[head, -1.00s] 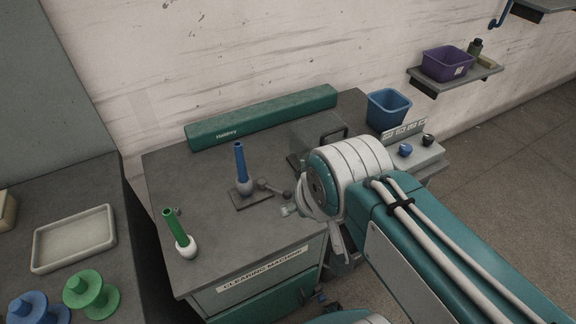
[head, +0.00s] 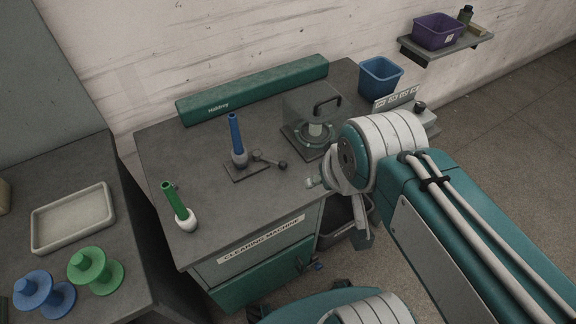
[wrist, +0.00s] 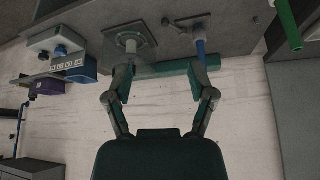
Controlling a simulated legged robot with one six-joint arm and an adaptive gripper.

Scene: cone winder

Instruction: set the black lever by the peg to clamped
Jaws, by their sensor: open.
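The black lever (head: 270,160) lies low over the dark base plate at the foot of the blue peg (head: 235,134). Its ball end points right, away from the peg, towards my gripper. The blue peg stands nearly upright in a white collar and also shows in the wrist view (wrist: 200,48). My gripper (head: 340,208) is to the right of the lever, beyond the table's right front edge, apart from the lever. In the wrist view my gripper (wrist: 162,80) is open, with nothing between its fingers.
A green peg (head: 174,200) leans at the table's front left. A clear-covered unit with a handle (head: 317,110) stands behind my gripper. A long green box (head: 250,90) lines the back. Blue bin (head: 380,77) is at the back right. Grey tabletop (head: 200,150) is bare between the pegs.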

